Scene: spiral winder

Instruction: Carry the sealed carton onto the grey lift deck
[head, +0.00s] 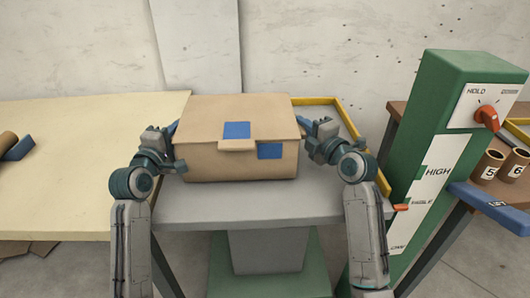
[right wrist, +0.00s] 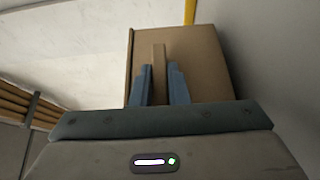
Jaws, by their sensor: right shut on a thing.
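The sealed carton (head: 220,160) is a brown box with blue patches on its lid and front. In the head view it is level over the grey lift deck (head: 255,207); I cannot tell if it rests on the deck or hangs just above. My right gripper (head: 308,128) is at the carton's right side. In the right wrist view its two fingers (right wrist: 160,85) are shut on a narrow upright tab (right wrist: 159,58) on the carton's side (right wrist: 200,65). My left gripper (head: 178,150) is at the carton's left side; its fingertips are partly hidden.
A pale yellow table (head: 70,200) adjoins the deck on the left. A yellow rail (head: 355,135) runs along the deck's back and right. A green control post (head: 425,160) with an orange knob (head: 487,117) stands at right, before a shelf with numbered tubes (head: 488,165).

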